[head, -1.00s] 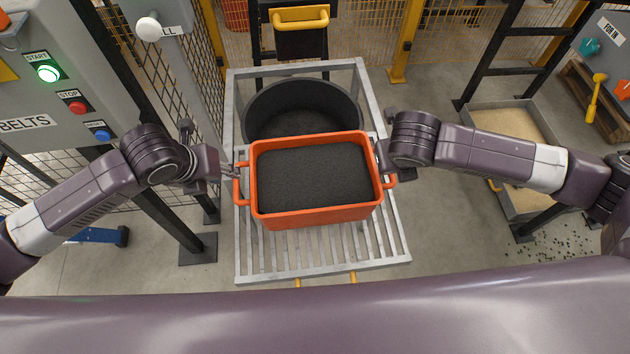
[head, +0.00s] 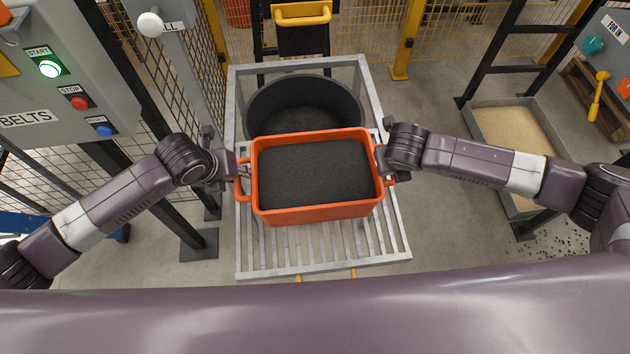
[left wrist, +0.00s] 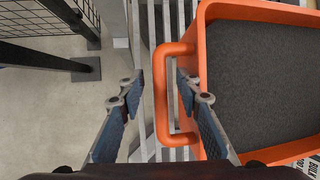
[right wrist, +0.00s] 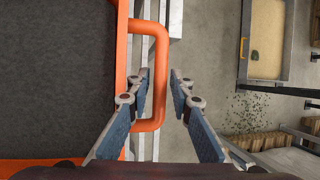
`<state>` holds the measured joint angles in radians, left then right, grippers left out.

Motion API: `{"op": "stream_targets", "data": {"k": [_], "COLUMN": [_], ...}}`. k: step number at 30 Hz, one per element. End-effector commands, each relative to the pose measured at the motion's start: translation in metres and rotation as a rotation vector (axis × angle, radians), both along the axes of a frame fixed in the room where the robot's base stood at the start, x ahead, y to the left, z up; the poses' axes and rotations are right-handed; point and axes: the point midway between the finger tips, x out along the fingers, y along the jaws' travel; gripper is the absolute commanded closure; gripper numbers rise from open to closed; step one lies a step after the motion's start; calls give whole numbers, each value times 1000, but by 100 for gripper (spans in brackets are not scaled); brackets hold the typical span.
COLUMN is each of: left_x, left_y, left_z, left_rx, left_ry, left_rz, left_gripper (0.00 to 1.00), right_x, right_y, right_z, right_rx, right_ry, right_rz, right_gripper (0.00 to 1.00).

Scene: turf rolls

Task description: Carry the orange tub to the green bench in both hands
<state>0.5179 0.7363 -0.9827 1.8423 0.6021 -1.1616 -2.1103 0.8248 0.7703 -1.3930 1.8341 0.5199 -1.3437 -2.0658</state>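The orange tub (head: 315,213), filled with dark granules, sits level on a grey slatted stand (head: 262,262). It has a looped handle at each end. My left gripper (left wrist: 159,84) is open, with one finger on each side of the left handle (left wrist: 161,110); gaps show between fingers and bar. My right gripper (right wrist: 160,80) is open too, its fingers on either side of the right handle (right wrist: 158,50), apart from it. In the head view the grippers are at the tub's two ends, the right one's fingers partly hidden. No green bench is in view.
A round black bin (head: 275,95) stands just behind the tub. A control panel (head: 50,110) and mesh fence are at the left. A tray of sand (head: 515,135) and a black ladder-like frame (head: 510,50) are at the right. Bare floor lies on the stand's right.

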Motion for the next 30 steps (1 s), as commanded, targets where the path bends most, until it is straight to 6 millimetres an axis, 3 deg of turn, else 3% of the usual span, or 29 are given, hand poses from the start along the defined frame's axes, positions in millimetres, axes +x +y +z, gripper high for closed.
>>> {"op": "stream_targets", "data": {"k": [3, 8, 11, 30], "left_x": [0, 0, 0, 1], "left_y": [0, 0, 0, 0], "left_z": [0, 0, 0, 6], "left_rx": [0, 0, 0, -1], "left_ry": [0, 0, 0, -3], "left_rz": [0, 1, 1, 1], "left_gripper": [71, 88, 99, 100], "right_x": [0, 0, 0, 1], "right_y": [0, 0, 0, 0], "right_z": [0, 0, 0, 5], "right_rx": [0, 0, 0, 0], "right_ry": [0, 0, 0, -2], "right_rz": [0, 0, 0, -1], "right_gripper": [82, 100, 100, 100]}}
